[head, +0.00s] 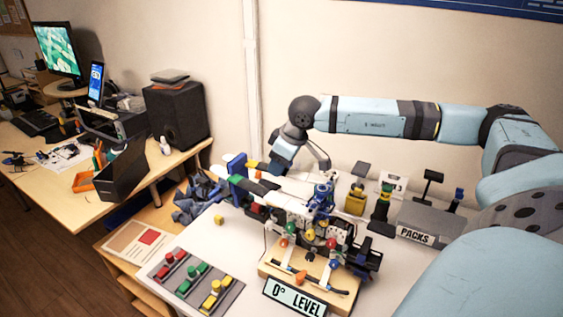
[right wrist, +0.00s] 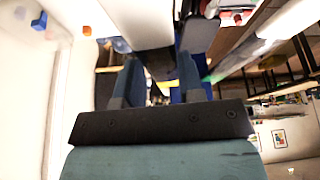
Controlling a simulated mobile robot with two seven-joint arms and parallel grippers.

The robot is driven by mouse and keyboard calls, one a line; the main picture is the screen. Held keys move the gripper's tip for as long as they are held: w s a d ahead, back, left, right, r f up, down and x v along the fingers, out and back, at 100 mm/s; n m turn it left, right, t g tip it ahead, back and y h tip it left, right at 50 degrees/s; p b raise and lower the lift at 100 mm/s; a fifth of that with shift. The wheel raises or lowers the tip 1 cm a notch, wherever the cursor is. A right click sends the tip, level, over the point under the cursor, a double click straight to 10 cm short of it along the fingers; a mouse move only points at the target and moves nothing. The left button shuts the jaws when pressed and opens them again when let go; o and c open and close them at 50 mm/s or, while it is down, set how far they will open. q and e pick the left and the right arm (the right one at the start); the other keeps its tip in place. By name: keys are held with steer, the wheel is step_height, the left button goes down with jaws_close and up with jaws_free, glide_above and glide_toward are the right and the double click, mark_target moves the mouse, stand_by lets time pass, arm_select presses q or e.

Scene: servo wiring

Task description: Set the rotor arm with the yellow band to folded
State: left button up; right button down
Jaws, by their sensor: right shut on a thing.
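The drone (head: 318,215) sits on a wooden stand on the white table, with coloured knobs around it. A rotor arm with a yellow band (head: 262,166) sticks out at its left side, level or nearly so. My right gripper (head: 275,168) reaches down to it from above and is shut on it. In the right wrist view the two blue fingers (right wrist: 157,83) stand on either side of it, with a bit of yellow between them. The fingers partly hide the arm and its joint. My left gripper is not in view.
A "0° LEVEL" sign (head: 295,298) stands in front of the drone. A grey board with red, green and yellow parts (head: 193,280) lies at front left. A grey "PACKS" box (head: 425,222) stands at right. Another desk with a speaker (head: 178,115) is at far left.

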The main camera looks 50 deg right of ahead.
steer(key=shift+a, duration=0.1)
stand_by(0.3)
steer(key=c, duration=0.7)
jaws_free()
steer(key=shift+s, duration=0.1)
steer(key=v, duration=1.3)
steer(key=shift+s+r, duration=0.15)
steer(key=shift+r, duration=0.2)
